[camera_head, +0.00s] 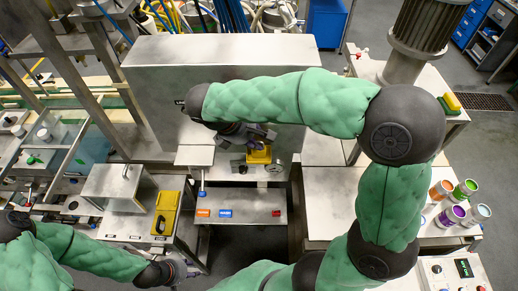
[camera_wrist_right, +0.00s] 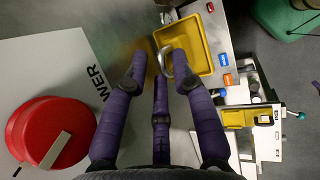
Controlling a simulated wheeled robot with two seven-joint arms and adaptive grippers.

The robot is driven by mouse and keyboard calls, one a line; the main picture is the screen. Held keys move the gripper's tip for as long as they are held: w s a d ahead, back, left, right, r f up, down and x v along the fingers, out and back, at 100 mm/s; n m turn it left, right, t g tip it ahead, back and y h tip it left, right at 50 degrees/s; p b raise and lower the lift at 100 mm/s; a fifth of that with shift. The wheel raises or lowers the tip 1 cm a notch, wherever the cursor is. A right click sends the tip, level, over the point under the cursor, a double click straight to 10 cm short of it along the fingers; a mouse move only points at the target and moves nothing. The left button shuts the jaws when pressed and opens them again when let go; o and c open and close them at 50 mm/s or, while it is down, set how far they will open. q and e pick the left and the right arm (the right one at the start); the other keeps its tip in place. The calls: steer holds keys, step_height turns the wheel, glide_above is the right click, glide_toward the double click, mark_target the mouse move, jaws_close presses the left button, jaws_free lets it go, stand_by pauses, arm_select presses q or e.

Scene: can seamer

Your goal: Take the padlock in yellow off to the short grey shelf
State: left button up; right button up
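The yellow padlock (camera_head: 258,155) is at the front of the big grey cabinet, just below my right gripper (camera_head: 259,137). In the right wrist view the padlock's yellow body (camera_wrist_right: 204,48) lies beyond the fingertips (camera_wrist_right: 160,58), with its grey shackle beside the right-hand fingertip. The fingers are apart at the tips; whether they grip the shackle is unclear. A low grey shelf (camera_head: 250,201) with orange, blue and red pieces along its front lies below the padlock. My left gripper (camera_head: 172,272) is low at the left, its fingers indistinct.
A red round knob (camera_wrist_right: 50,133) sits on a panel lettered "WER". A yellow-and-black item (camera_head: 165,213) lies on the left machine, near my left gripper. Several coloured cans (camera_head: 455,213) stand on the right bench. The grey cabinet (camera_head: 160,85) stands behind my right gripper.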

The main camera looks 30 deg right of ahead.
jaws_close()
steer(key=shift+a+r, duration=0.1)
